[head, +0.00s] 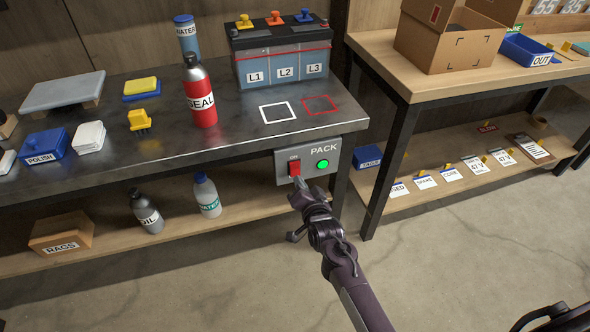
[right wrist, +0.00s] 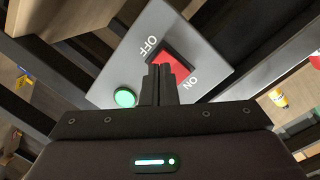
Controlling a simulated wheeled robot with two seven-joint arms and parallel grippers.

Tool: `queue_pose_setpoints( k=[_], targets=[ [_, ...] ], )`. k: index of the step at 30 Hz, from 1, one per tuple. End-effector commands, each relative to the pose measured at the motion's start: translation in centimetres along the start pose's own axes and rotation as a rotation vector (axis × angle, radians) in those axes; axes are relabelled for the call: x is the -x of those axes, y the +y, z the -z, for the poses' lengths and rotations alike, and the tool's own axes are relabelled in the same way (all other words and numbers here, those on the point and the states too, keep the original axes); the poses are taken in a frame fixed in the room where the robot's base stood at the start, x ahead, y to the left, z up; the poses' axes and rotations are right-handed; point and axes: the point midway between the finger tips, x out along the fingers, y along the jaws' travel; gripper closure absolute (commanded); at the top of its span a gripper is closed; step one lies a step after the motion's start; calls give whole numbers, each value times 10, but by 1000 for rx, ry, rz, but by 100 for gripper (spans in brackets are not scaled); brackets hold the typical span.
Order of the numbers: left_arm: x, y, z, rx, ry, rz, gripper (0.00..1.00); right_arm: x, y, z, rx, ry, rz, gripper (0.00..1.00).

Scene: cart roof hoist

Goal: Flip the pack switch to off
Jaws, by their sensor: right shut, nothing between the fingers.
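The grey PACK switch box (head: 308,178) hangs under the front edge of the metal bench, at its right end. It carries a red rocker switch (head: 294,168) with ON printed above it, and a lit green lamp (head: 322,164) to the right. My right gripper (head: 297,182) is shut and empty, its fingertips just at the lower part of the rocker. In the right wrist view, the shut fingertips (right wrist: 159,70) overlap the red rocker (right wrist: 177,62), between the OFF and ON labels; I cannot tell if they touch. The green lamp (right wrist: 124,97) glows there too. My left gripper is not in view.
The metal bench (head: 240,150) above holds a red SEAL bottle (head: 202,95) and a battery pack (head: 283,62) marked L1, L2, L3. A lower shelf (head: 100,246) carries bottles and a RAGS box. A wooden table (head: 410,82) stands right.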

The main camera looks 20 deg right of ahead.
Motion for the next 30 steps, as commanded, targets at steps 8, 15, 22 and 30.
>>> queue_pose_setpoints(
  k=[8, 15, 22, 30],
  targets=[
    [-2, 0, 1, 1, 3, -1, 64, -3, 0, 0, 0, 0, 0, 100],
    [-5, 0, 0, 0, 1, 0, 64, -7, 1, -1, 0, 0, -1, 100],
    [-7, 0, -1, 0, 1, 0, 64, -10, 0, 0, 0, 0, 0, 100],
    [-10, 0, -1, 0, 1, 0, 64, -14, 0, 0, 0, 0, 0, 100]
  ],
)
